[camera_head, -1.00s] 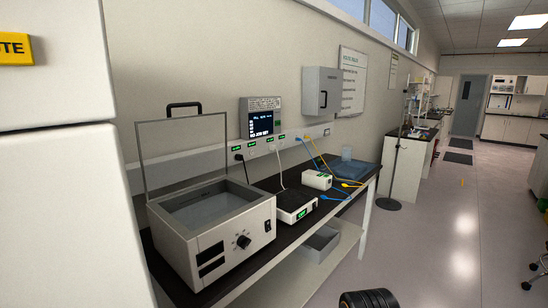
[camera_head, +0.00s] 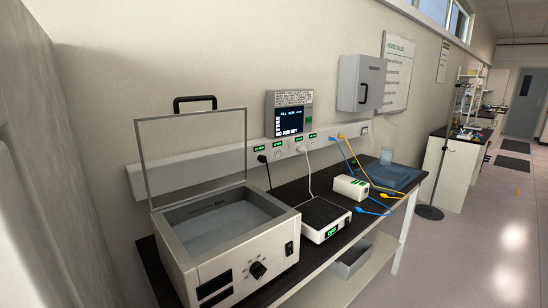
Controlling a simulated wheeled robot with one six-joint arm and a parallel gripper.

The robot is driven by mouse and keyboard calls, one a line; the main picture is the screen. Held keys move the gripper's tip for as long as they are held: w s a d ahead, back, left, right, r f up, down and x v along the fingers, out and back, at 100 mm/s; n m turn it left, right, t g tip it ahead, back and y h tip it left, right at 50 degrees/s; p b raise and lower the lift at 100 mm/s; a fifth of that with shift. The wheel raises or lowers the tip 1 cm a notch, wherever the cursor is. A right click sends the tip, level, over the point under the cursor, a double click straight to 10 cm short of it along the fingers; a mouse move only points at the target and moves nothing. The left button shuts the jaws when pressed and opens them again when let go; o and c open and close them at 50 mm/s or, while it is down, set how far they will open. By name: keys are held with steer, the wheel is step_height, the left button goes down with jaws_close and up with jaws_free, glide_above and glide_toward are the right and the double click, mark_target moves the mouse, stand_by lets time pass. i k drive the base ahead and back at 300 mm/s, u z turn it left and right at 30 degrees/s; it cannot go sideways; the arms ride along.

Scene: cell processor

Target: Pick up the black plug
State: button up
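The black plug (camera_head: 262,158) sits in the white socket strip on the wall, toward the strip's left part. Its black cord (camera_head: 268,178) hangs down behind the bench, between the water bath and the flat white device. My gripper is not in view.
A water bath (camera_head: 238,247) with a raised clear lid stands at the bench's left end, left of the plug. A flat white device (camera_head: 330,228), a small white box (camera_head: 350,187) and a blue tray (camera_head: 398,178) stand to the right. Blue and yellow cables lie near the box.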

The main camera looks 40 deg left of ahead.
mark_target(261, 159)
steer(key=i, duration=1.35)
steer(key=u, duration=1.75)
